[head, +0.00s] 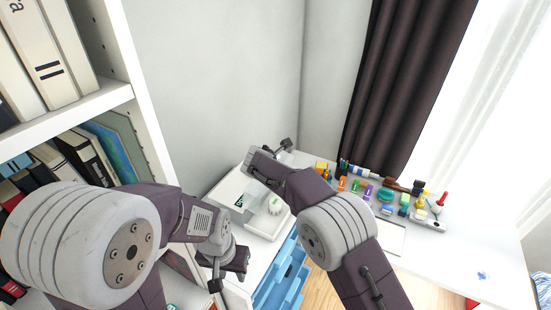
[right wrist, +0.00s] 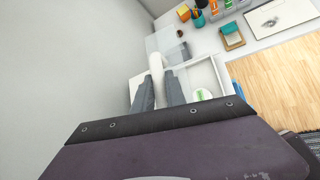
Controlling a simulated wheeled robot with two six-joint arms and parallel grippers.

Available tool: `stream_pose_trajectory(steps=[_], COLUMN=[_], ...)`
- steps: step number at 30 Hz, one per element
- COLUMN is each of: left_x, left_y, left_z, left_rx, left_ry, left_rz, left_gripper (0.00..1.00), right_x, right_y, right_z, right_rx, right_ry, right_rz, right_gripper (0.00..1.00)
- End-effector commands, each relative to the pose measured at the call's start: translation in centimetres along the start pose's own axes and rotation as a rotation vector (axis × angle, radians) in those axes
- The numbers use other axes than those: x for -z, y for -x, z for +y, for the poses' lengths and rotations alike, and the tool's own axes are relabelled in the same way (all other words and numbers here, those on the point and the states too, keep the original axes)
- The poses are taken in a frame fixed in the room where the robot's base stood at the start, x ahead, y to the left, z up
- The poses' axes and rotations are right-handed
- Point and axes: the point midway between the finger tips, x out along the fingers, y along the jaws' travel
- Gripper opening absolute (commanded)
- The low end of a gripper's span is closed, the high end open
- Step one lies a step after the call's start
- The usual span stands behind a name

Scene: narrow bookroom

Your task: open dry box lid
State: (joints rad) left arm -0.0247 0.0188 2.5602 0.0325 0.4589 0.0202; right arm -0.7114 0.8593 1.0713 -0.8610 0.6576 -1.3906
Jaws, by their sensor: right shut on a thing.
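The white dry box (head: 262,226) stands on the desk's left end, against the wall. In the right wrist view its white rim (right wrist: 221,76) frames an open inside with a round white-and-green item (right wrist: 202,95). The clear lid (right wrist: 164,43) shows raised beyond the fingers. My right gripper (right wrist: 160,88) is shut on a white part of the lid between its grey fingers. In the head view my right forearm and wrist hide much of the lid. My left gripper (head: 228,273) is open and empty, low in front of the box, apart from it.
A bookshelf (head: 122,92) stands close on the left. Several small coloured items and pens (head: 385,196) lie on the white desk (head: 455,262) right of the box. Blue drawers (head: 283,280) are below. A dark curtain (head: 400,80) hangs behind.

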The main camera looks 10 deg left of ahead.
Motion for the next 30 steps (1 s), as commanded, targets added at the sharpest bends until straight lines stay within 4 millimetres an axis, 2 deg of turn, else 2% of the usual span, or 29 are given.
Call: stream_pose_trajectory(steps=[3, 17, 18, 19, 26, 30], left_x=[0.1, 0.1, 0.1, 0.1, 0.1, -0.1], left_y=[0.6, 0.7, 0.7, 0.7, 0.6, -0.6], left_z=[0.0, 0.0, 0.0, 0.0, 0.0, 0.0], left_rx=[0.000, 0.000, 0.000, 0.000, 0.000, 0.000], left_ry=[0.000, 0.000, 0.000, 0.000, 0.000, 0.000], left_rz=[0.000, 0.000, 0.000, 0.000, 0.000, 0.000], left_gripper=[0.36, 0.36, 0.36, 0.36, 0.36, 0.36], right_x=[0.1, 0.2, 0.2, 0.2, 0.1, 0.3], right_y=[0.1, 0.0, 0.0, 0.0, 0.1, 1.4], right_z=[0.4, 0.6, 0.6, 0.6, 0.6, 0.6], right_rx=[-0.003, -0.005, -0.005, -0.005, -0.005, -0.008], right_ry=[-0.001, -0.002, -0.002, -0.002, -0.002, -0.002], right_rz=[0.003, 0.003, 0.003, 0.002, 0.002, 0.001], right_gripper=[0.00, 0.00, 0.22, 0.25, 0.25, 0.25])
